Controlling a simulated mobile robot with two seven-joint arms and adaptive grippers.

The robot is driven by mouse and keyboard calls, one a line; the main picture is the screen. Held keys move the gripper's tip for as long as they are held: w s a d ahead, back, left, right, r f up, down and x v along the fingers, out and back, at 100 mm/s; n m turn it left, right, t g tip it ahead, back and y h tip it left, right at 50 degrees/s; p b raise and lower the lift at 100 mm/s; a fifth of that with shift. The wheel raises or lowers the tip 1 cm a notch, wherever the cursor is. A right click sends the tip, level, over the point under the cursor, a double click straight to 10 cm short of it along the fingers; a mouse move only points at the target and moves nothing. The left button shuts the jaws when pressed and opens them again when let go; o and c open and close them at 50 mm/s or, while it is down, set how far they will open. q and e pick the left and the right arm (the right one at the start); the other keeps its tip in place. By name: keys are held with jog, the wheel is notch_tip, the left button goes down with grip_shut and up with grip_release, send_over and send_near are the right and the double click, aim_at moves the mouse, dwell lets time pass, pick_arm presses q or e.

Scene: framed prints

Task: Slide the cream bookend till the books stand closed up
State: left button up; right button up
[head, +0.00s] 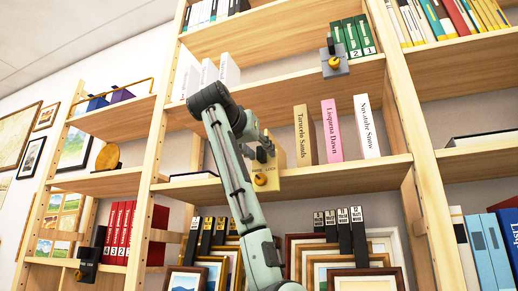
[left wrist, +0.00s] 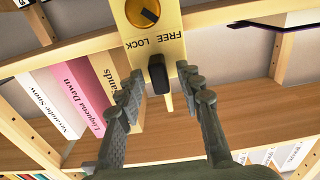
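The cream bookend (head: 278,178) stands on the middle shelf, left of the books. It has an orange knob (head: 260,179), the words FREE and LOCK and a black handle (left wrist: 158,76). The tan book Tarucelo Sands (head: 305,136), a pink book (head: 332,130) and a white book (head: 366,127) stand upright to its right, with gaps between them. My left gripper (left wrist: 163,78) is open at the bookend, its fingertips on either side of the handle in the left wrist view; I cannot tell whether they touch it. I cannot read the knob's setting. My right gripper is out of view.
A grey bookend (head: 334,65) and green books (head: 352,38) stand on the shelf above. Black binders (head: 344,232) and framed prints (head: 365,280) fill the shelf below. A wooden upright (head: 400,110) bounds the bay on the right.

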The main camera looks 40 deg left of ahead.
pick_arm(q)
grip_shut()
dwell(0.3)
jog(key=shift+d, duration=0.1)
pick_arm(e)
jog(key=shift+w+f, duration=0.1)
